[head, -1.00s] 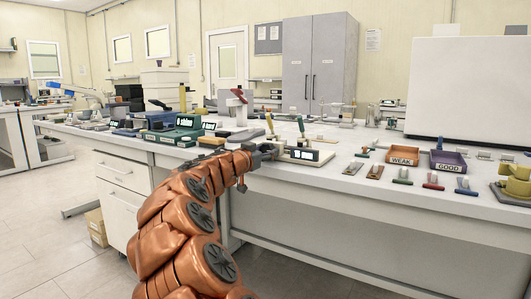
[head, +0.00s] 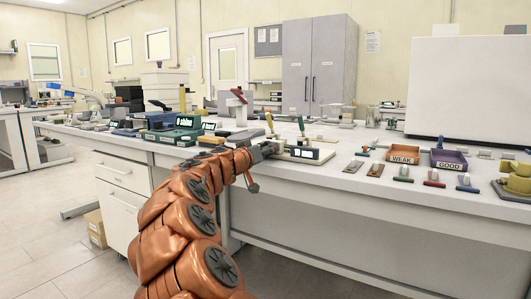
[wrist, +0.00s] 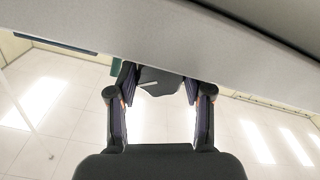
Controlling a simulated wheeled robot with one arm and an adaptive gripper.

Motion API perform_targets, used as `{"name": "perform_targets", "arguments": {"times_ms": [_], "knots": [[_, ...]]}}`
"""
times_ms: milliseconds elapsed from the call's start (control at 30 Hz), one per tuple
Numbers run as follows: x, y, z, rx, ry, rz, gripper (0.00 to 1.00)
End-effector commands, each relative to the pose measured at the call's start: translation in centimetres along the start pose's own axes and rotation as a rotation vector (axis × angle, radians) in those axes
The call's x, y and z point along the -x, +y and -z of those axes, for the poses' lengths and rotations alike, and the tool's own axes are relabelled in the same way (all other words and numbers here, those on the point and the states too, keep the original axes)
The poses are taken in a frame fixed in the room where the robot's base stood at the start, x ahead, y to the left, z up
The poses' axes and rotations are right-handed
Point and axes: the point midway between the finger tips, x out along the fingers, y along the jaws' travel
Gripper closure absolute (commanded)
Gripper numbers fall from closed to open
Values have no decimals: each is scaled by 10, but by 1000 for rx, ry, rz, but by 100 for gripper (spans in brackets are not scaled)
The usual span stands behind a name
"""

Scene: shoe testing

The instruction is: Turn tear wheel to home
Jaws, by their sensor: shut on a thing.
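My gripper (head: 268,149) is at the front edge of the bench, against the left end of a small tester with a lit display (head: 303,153). In the wrist view my gripper (wrist: 160,88) has its two fingers closed in on the sides of a dark rounded piece (wrist: 160,80), seemingly the tear wheel. A small pale line shows on the dark piece. A broad grey surface covers the top of the wrist view and hides what lies beyond. In the head view the gripper hides the wheel, so its angle cannot be read there.
A green instrument (head: 180,131) with a display stands to the left on the bench. An orange WEAK tray (head: 404,160) and a purple GOOD tray (head: 449,167) stand to the right, with several small coloured pieces in front.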

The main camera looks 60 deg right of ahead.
Motion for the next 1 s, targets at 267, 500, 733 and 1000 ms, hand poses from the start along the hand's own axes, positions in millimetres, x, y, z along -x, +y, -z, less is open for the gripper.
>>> {"name": "perform_targets", "arguments": {"times_ms": [267,500,733,1000], "knots": [[0,1,1,148,1,0,84],[0,0,1,205,1,0,84],[0,0,1,214,1,0,84],[0,0,0,213,1,0,42]]}}
